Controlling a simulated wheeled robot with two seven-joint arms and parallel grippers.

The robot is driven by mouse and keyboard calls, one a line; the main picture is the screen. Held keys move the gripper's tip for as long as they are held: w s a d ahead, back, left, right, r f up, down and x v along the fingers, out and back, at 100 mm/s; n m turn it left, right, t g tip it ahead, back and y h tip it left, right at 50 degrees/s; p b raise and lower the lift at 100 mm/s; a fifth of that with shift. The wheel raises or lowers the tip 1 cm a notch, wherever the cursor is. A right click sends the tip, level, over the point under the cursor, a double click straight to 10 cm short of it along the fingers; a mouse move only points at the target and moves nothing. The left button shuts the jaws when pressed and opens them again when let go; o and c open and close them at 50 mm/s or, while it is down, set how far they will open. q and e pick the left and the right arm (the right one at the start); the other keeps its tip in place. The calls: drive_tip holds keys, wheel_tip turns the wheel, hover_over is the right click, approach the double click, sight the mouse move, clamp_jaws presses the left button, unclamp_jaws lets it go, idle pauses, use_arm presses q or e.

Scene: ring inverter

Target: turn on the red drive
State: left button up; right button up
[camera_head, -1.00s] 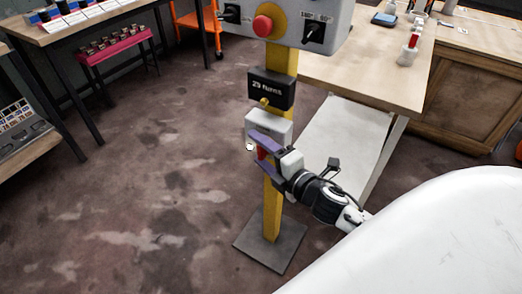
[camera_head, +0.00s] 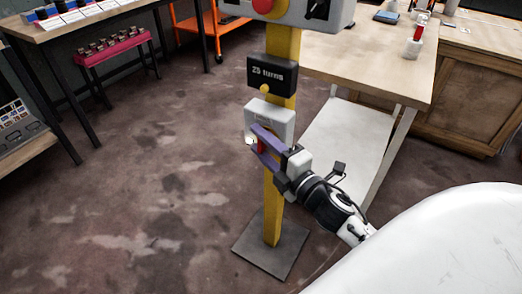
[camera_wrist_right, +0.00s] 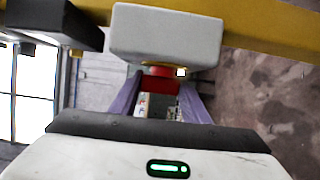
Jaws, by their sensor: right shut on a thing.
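The red drive is a light grey box (camera_head: 270,118) on a yellow post, with a red handle (camera_head: 261,146) on its front. A small pale light shows beside the handle in the head view. My right gripper (camera_head: 258,143) has purple fingers, one on each side of the red handle, and is shut on it. In the right wrist view the red handle (camera_wrist_right: 158,80) sits between the purple fingers (camera_wrist_right: 158,98), under the grey box (camera_wrist_right: 166,36). The fingers hide part of the handle in the head view. My left gripper is not in view.
Above the drive are a black "25 turns" box (camera_head: 272,75) and a grey panel with a red button (camera_head: 262,5). The post stands on a dark base plate (camera_head: 268,245). A wooden table (camera_head: 375,75) is close behind on the right. The floor to the left is clear.

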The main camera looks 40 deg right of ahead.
drive_tip(key=o, duration=1)
drive_tip(key=shift+o, duration=0.2)
drive_tip(key=s, duration=1)
drive_tip(key=shift+s, duration=0.2)
